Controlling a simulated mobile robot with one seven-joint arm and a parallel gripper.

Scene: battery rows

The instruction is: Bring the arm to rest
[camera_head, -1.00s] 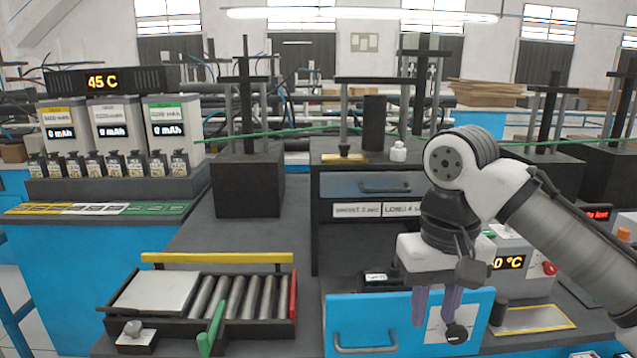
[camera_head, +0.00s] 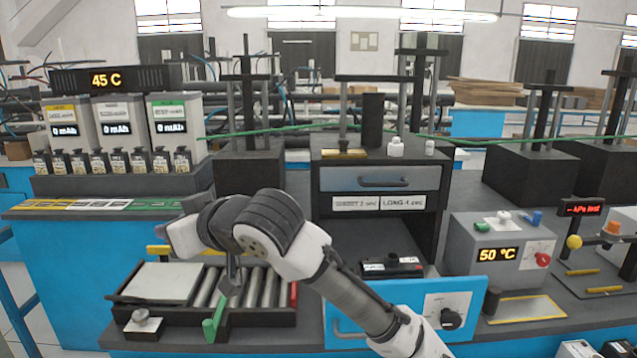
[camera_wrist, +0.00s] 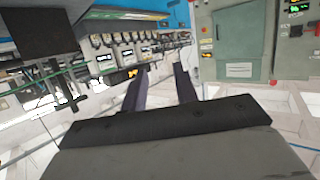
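My arm (camera_head: 345,290) reaches from the lower right across the front of the bench. Its wrist is bent over the roller tray at left centre.
The roller tray (camera_head: 121,307) with a pale plate (camera_head: 160,282) lies below the wrist. An open blue drawer front (camera_head: 468,300) stands right of it, under the dark cabinet (camera_head: 318,195). A 50 °C box (camera_head: 470,232) and battery rack (camera_head: 60,186) flank the bench.

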